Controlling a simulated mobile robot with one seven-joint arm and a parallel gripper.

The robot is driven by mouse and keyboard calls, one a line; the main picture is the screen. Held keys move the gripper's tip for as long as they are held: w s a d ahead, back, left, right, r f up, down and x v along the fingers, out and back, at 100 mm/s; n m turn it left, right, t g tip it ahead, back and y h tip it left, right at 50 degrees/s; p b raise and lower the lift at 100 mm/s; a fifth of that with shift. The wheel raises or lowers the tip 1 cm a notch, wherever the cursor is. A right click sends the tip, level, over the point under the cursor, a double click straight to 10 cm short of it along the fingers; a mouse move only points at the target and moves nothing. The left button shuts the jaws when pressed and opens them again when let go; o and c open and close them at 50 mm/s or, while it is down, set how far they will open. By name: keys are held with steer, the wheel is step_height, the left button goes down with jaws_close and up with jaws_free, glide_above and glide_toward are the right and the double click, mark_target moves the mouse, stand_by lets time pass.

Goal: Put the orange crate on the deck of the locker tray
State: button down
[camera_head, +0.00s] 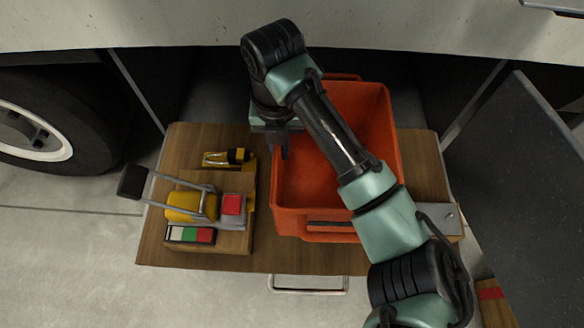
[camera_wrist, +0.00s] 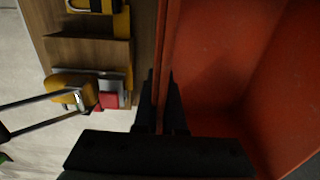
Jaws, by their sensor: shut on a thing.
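The orange crate (camera_head: 375,125) stands open on the wooden deck of the locker tray (camera_head: 290,260), right of its middle. My gripper (camera_head: 277,142) is at the crate's left wall, with my arm crossing over the crate from the lower right. In the wrist view, my gripper (camera_wrist: 160,100) has one finger on each side of the crate's left wall (camera_wrist: 175,40) and is shut on it. The crate looks empty where I can see inside. My arm hides part of its interior and right side. I cannot tell whether its base touches the deck.
A wooden holder (camera_head: 240,240) on the tray's left carries a yellow-and-grey tool with long handles (camera_head: 185,205), a yellow-black tool (camera_head: 228,157) and coloured blocks (camera_head: 190,235). A truck wheel (camera_head: 40,130) is at left. A dark panel (camera_head: 515,190) stands at right. A metal handle (camera_head: 308,290) is at the tray's front.

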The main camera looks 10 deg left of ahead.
steer(key=shift+f+b, duration=1.15)
steer(key=shift+f, duration=2.15)
steer(key=c, duration=1)
jaws_free()
step_height(320, 180, up, 12)
steer(key=p, duration=0.5)
